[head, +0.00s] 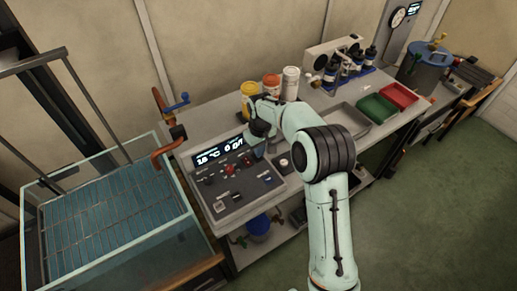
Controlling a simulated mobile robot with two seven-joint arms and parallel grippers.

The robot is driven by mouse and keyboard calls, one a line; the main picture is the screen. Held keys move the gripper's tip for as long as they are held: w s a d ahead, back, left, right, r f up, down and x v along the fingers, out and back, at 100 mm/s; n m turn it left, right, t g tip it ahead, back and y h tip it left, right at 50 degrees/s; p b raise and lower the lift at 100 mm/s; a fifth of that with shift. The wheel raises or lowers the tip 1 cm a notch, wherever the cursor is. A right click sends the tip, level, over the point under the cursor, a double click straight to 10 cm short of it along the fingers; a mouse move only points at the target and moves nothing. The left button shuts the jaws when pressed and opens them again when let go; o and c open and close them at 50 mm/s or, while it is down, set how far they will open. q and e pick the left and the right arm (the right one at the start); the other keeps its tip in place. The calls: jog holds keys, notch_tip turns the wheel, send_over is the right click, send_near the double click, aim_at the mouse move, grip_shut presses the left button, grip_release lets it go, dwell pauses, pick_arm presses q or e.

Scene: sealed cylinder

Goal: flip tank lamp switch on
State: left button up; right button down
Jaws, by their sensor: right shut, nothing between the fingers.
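A grey control panel (240,202) stands at the left end of the workbench, beside the glass tank (112,215). It has a lit display (212,155), a red control (229,170), and several small dark knobs and switches. The labels are too small to read, so I cannot tell which one is the lamp switch. My right gripper (258,151) is shut and empty, over the upper right part of the panel beside the display. I cannot tell whether it touches the panel, and it hides part of the surface. My left gripper is not in view.
Yellow, orange and white containers (290,84) stand behind my right arm. A grey tray (347,121), a green tray (377,109) and a red tray (400,95) lie on the bench to the right. A rack of dark bottles (350,70) stands behind them. Green floor is clear at right.

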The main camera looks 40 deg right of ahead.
jog(key=r, duration=0.1)
jog(key=r+p, duration=0.1)
jog(key=r, duration=0.1)
jog(key=r+p, duration=0.1)
jog(key=shift+w+r, duration=0.25)
jog(key=shift+r, duration=0.1)
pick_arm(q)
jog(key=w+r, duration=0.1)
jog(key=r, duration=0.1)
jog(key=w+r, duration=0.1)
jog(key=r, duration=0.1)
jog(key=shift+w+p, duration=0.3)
pick_arm(e)
notch_tip(320, 180, up, 9)
jog(key=shift+s, duration=0.4)
jog(key=shift+s+a+r, duration=0.1)
jog(key=shift+t, duration=0.7)
jog(key=f, duration=0.4)
jog(key=w+f+b, duration=0.1)
jog(key=f, duration=0.3)
jog(key=w+f+b, duration=0.1)
jog(key=f, duration=0.4)
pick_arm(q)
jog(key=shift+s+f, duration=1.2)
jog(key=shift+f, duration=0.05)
pick_arm(e)
jog(key=shift+f, duration=0.35)
